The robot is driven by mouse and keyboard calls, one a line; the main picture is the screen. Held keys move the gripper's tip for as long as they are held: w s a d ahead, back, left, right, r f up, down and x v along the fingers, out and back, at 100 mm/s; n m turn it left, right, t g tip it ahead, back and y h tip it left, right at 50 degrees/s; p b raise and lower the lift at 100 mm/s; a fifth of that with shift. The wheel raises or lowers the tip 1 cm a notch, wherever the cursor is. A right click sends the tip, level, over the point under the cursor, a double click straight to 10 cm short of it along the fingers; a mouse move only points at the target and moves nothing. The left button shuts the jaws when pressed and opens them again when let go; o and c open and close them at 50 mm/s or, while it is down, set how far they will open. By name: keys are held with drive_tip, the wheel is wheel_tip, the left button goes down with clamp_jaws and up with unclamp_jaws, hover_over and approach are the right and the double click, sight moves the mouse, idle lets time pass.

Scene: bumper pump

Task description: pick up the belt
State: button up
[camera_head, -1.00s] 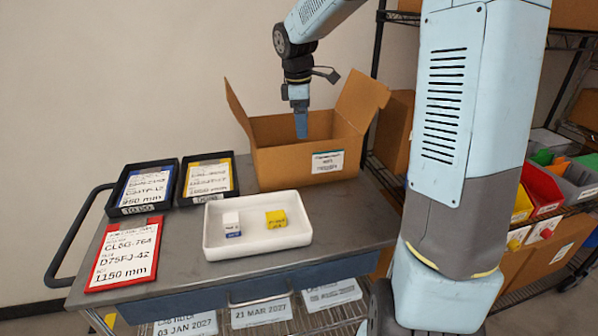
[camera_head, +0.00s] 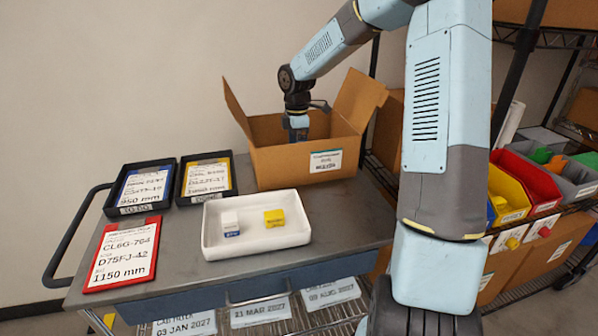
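No belt shows in the head view; the inside of the open cardboard box (camera_head: 285,167) is mostly hidden by its front wall and flaps. My gripper (camera_head: 298,134) points down into this box. Its fingertips are hidden behind the box's front wall, so I cannot see whether they are open or shut, or whether they hold anything.
A white tray (camera_head: 256,252) with a white-blue block (camera_head: 230,223) and a yellow block (camera_head: 274,218) stands before the box. Two black trays (camera_head: 141,211) (camera_head: 205,198) with cards and a red-framed card (camera_head: 122,254) lie left. A shelf with bins (camera_head: 530,181) stands right.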

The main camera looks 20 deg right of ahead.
drive_tip(key=shift+s+f, duration=0.15)
drive_tip(key=shift+f, duration=3.45)
drive_tip(key=shift+c, duration=0.2)
drive_tip(key=shift+r, duration=0.1)
drive_tip(key=c, duration=0.9)
